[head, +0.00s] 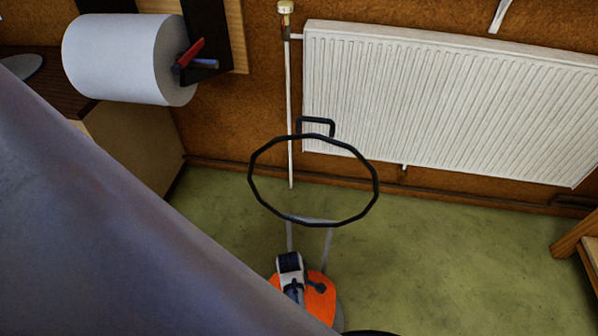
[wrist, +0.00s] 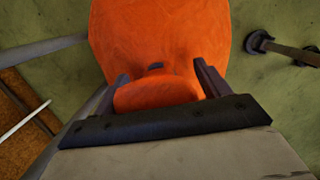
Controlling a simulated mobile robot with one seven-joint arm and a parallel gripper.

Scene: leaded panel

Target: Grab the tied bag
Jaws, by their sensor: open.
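The tied bag (head: 318,296) is bright orange and sits low at the bottom centre of the head view, partly covered by my gripper and arm. In the wrist view the orange bag (wrist: 160,40) fills the top middle. A rounded orange part of it shows between my two dark fingers. My gripper (wrist: 164,80) is open, with one finger on each side of that part. I cannot tell whether the fingers touch it. In the head view my gripper (head: 291,264) is over the left part of the bag.
A black hoop (head: 375,195) on pale legs stands around and above the bag. A white radiator (head: 450,100) and a thin pipe (head: 290,110) are on the brown wall. A paper roll (head: 125,58) hangs at upper left. Green floor (head: 450,260) is clear at right.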

